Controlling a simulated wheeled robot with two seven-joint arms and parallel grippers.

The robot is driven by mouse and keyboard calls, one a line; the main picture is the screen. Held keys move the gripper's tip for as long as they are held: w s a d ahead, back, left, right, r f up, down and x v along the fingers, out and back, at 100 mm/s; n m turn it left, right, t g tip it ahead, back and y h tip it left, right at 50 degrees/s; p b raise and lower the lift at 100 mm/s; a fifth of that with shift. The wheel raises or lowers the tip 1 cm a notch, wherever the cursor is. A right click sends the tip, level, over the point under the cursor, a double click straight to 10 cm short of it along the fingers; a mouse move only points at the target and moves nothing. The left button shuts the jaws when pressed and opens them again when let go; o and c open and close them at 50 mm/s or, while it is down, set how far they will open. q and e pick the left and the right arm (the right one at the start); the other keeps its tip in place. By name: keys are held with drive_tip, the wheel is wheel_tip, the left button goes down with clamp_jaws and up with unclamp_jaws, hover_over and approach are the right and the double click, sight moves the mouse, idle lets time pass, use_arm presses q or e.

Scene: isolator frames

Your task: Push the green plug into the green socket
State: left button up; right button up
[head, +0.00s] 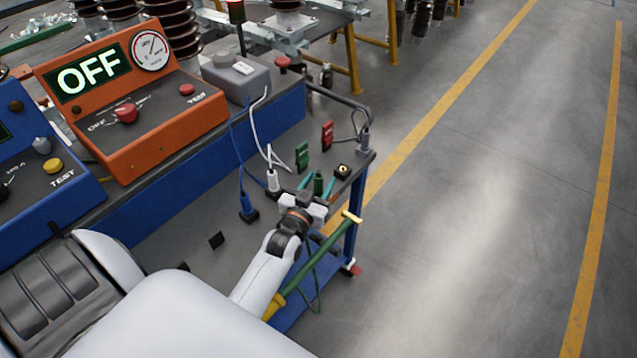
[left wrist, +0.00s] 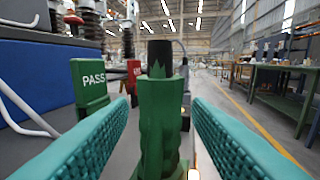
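The green plug (head: 318,184) stands upright near the front right corner of the cart top. In the left wrist view the plug (left wrist: 161,115) has a ribbed green body and a black top. My left gripper (head: 319,186) has its teal fingers on either side of the plug. In the left wrist view the fingers (left wrist: 161,125) are apart, with a small gap on each side of the plug. I cannot make out a green socket for certain. My right gripper is not in view.
A green PASS sign (left wrist: 91,82) and a red sign (head: 327,136) stand behind the plug. A white plug (head: 273,180) and a blue plug (head: 248,206) stand to its left. A black block with a yellow ring (head: 343,171) is close by on the right. An orange tester (head: 130,110) reads OFF.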

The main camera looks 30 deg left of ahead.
use_arm(q)
drive_tip(key=shift+s, duration=0.1)
drive_tip(key=shift+s+f, duration=0.1)
drive_tip(key=shift+s, duration=0.25)
drive_tip(key=s+d+b, duration=0.1)
drive_tip(key=s+d, duration=0.1)
drive_tip(key=s, duration=0.9)
drive_tip(key=shift+d, duration=0.15)
